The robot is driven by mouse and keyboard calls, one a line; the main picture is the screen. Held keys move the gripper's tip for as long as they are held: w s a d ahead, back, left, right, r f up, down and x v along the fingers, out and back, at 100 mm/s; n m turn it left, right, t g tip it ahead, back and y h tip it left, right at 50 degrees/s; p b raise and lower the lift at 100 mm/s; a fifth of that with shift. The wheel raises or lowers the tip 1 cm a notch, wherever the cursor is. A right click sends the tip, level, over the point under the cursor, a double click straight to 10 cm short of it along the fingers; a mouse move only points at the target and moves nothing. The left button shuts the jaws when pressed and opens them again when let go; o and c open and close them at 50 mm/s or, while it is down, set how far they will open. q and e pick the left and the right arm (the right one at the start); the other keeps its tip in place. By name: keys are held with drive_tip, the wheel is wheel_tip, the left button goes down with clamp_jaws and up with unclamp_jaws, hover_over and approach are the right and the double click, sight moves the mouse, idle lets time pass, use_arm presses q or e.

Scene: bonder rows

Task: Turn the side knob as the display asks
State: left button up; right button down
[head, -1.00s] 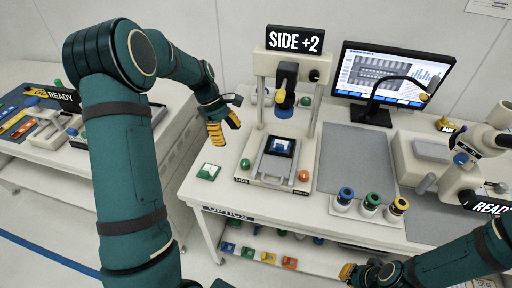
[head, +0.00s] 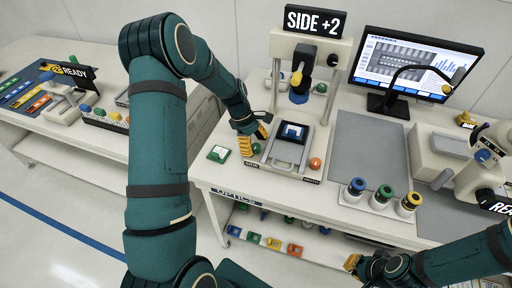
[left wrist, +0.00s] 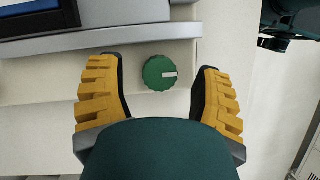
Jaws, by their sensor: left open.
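The display (head: 311,20) on top of the bonder reads "SIDE +2". In the left wrist view, a ribbed green knob (left wrist: 159,73) sits on a pale face, its white mark pointing right. My left gripper (left wrist: 157,84) is open, with one yellow finger on each side of the knob and gaps between. In the head view, the left gripper (head: 254,138) is at the left side of the bonder's base, beside a round green part (head: 256,148) that looks like this knob. My right gripper (head: 352,263) is low, in front of the bench; its jaws are too small to judge.
The bonder (head: 340,62) holds a blue part on its stage. An orange knob (head: 314,163) is on the base's right.

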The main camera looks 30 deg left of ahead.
use_arm(q)
drive_tip(key=shift+d+f, duration=0.2)
drive_tip(key=shift+f, duration=0.35)
clamp_jaws()
drive_tip(key=shift+m, duration=0.4)
